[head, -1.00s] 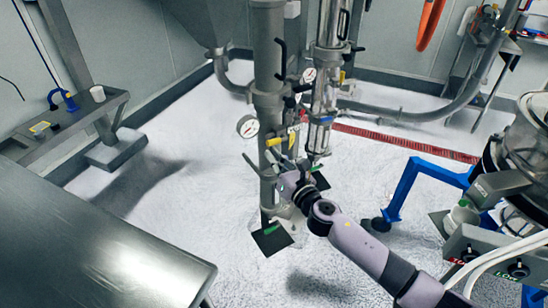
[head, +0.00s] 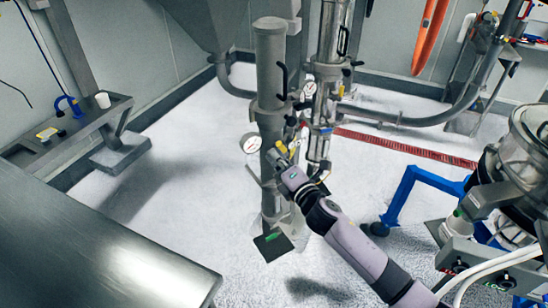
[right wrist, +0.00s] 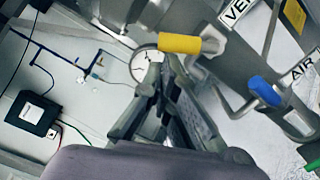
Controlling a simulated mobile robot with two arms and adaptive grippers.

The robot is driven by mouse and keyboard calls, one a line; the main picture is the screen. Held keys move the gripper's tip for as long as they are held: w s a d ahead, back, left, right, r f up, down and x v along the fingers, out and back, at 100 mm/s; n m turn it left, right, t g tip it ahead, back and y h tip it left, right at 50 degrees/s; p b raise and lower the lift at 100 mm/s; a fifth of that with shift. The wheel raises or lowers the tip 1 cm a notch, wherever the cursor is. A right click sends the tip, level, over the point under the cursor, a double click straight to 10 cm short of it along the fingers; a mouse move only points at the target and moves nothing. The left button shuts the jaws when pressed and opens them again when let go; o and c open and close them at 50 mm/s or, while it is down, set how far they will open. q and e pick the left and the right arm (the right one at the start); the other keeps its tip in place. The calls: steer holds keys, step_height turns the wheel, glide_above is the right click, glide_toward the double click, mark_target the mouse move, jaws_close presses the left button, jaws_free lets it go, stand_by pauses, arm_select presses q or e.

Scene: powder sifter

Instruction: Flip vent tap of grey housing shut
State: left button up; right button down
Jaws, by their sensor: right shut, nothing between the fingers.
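The grey housing (head: 270,75) is the upright metal column in the middle of the head view. Its yellow tap handle (right wrist: 180,44) shows large in the right wrist view, beside a label starting "VE" (right wrist: 236,12). The handle lies nearly level across that picture. My right gripper (head: 279,156) is at the front of the column, close to the yellow handle. In the right wrist view its fingers (right wrist: 168,68) are shut and empty, with their tips just below the handle; I cannot tell whether they touch. My left gripper is not in view.
A blue handle (right wrist: 264,91) sits near the "AIR" label (right wrist: 301,68). A round gauge (head: 251,143) stands left of the column. A clear-bodied metal pipe (head: 325,90) is right of it. A steel table (head: 90,250) fills the lower left; a blue frame (head: 405,195) stands right.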

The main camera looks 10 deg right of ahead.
steer(key=r+m+p, duration=0.1)
steer(key=d+r+m, duration=0.1)
steer(key=m, duration=0.1)
steer(key=shift+w+d+p, duration=0.3)
steer(key=shift+p, duration=0.1)
steer(key=shift+d, duration=0.1)
stand_by(0.5)
steer(key=v, duration=1.2)
